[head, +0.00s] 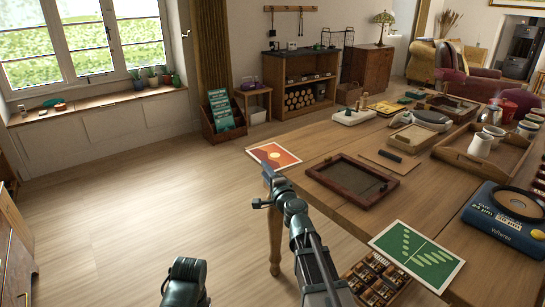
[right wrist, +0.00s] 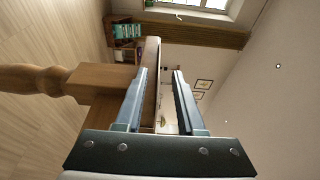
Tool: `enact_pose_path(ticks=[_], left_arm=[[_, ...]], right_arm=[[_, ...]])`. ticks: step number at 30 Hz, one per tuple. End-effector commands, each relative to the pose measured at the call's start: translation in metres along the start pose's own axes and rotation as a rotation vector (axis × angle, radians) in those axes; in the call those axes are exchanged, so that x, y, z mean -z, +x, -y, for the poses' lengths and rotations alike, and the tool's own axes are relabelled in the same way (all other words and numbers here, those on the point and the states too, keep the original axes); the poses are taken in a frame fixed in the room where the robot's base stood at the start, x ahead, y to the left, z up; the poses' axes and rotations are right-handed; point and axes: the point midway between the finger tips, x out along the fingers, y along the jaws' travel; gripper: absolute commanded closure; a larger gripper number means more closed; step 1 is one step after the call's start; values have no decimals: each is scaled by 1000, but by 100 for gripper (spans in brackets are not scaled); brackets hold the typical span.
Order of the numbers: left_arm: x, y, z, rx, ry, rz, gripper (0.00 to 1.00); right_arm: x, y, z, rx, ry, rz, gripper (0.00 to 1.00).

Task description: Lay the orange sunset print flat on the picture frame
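The orange sunset print (head: 274,156) lies at the table's near left corner, with its left part reaching past the table edge. The picture frame (head: 352,180), dark wood with a grey-brown inside, lies flat on the table to the right of the print. My right gripper (head: 266,173) is just below and in front of the print, off the table's edge. In the right wrist view its two fingers (right wrist: 159,72) stand apart, with the wooden table edge showing between and beyond them. I cannot make out the print in that view. My left gripper is not in view.
A green leaf print (head: 417,255) lies at the table's front edge, beside a blue box (head: 508,215). A thin board (head: 390,161) with a dark block lies behind the frame. A wooden tray (head: 484,153) holds a white jug. A table leg (head: 275,240) stands near my right arm.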

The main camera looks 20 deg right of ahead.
Motion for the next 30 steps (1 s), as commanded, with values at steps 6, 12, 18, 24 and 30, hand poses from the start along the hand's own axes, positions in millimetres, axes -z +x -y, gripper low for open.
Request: enact_pose_path(ticks=[6, 12, 18, 24, 30], left_arm=[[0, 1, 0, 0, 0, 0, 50], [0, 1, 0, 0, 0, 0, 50], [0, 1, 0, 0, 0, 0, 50], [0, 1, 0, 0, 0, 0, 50], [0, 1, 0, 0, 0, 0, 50]], right_arm=[[3, 28, -1, 0, 0, -3, 62], [3, 35, -1, 0, 0, -5, 62], [3, 34, -1, 0, 0, -5, 76], [3, 34, -1, 0, 0, -6, 100], [3, 34, -1, 0, 0, -6, 100]])
